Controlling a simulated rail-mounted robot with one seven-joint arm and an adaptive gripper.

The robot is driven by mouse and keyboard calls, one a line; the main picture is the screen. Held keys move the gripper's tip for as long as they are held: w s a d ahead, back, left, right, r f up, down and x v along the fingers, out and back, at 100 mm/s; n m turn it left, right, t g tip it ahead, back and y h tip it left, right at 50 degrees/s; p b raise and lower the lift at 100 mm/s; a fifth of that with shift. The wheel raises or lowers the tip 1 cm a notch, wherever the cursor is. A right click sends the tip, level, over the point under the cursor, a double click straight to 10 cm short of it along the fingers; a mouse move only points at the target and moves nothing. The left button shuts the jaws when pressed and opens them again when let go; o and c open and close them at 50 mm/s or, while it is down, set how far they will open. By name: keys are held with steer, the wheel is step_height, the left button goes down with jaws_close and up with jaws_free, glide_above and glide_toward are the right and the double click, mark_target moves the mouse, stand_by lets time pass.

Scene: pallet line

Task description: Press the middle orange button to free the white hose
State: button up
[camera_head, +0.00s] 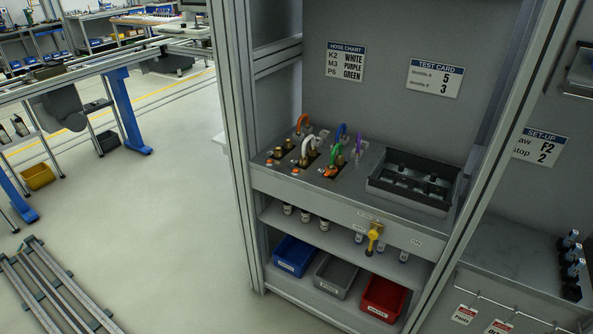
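The white hose (313,144) arches up from the middle of a steel panel (348,184) on the bench in the frame. Brass fittings (304,161) stand at its base. Small orange buttons sit along the panel's front: one at the left (270,162), a middle one (295,170) and one at the right (329,172). The middle button lies just in front of the white hose's fitting. Orange (302,120), blue (341,131), green (336,153) and purple (358,140) hoses stand around it. My gripper is not in view.
A black divided tray (414,206) sits right of the hoses. A yellow valve handle (373,238) sticks out of the bench front. Frame uprights (233,150) flank the bench. Below are small bottles and blue (294,256), grey and red bins. The floor at left is partly open.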

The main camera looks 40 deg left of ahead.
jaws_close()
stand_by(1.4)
